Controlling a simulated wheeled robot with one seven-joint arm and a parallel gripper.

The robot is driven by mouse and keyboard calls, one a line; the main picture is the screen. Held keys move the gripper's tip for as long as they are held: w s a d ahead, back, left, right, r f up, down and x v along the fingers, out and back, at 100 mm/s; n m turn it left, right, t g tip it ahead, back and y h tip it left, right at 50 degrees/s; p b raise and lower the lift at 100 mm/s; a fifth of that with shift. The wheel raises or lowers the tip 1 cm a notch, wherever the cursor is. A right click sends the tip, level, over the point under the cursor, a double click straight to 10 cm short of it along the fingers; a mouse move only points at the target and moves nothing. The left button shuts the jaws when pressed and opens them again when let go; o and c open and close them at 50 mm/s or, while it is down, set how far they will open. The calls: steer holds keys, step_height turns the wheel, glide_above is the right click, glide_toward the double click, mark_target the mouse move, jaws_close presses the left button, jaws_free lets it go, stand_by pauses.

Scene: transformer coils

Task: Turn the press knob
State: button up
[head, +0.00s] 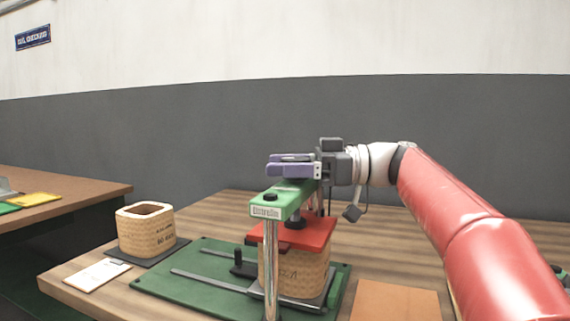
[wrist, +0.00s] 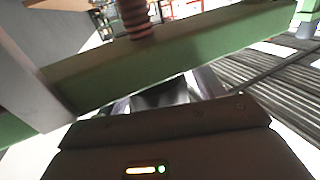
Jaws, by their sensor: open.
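The press has a green top beam (head: 284,199) on metal posts, with a red plate (head: 300,235) on top of a tan coil (head: 292,272). A small dark knob-like cap (head: 270,197) sits on the near end of the beam. My gripper (head: 276,163), with purple fingers, is held level just above the beam, pointing left. Its fingers are apart with nothing seen between them. The green beam (wrist: 190,55) crosses the wrist view, with a reddish ribbed rod (wrist: 134,18) beyond it. The press knob cannot be told with certainty; my gripper may hide part of the press top.
The press stands on a green base (head: 190,292) on a wooden table (head: 366,236). Another coil (head: 146,232) stands on a dark plate at left, near a white card (head: 97,274). A brown board (head: 396,301) lies at right. A second table (head: 60,200) is far left.

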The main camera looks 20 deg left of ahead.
steer(key=c, duration=1)
steer(key=shift+f+m+t+b, duration=0.15)
steer(key=shift+m+t+b, duration=0.15)
steer(key=shift+b, duration=0.3)
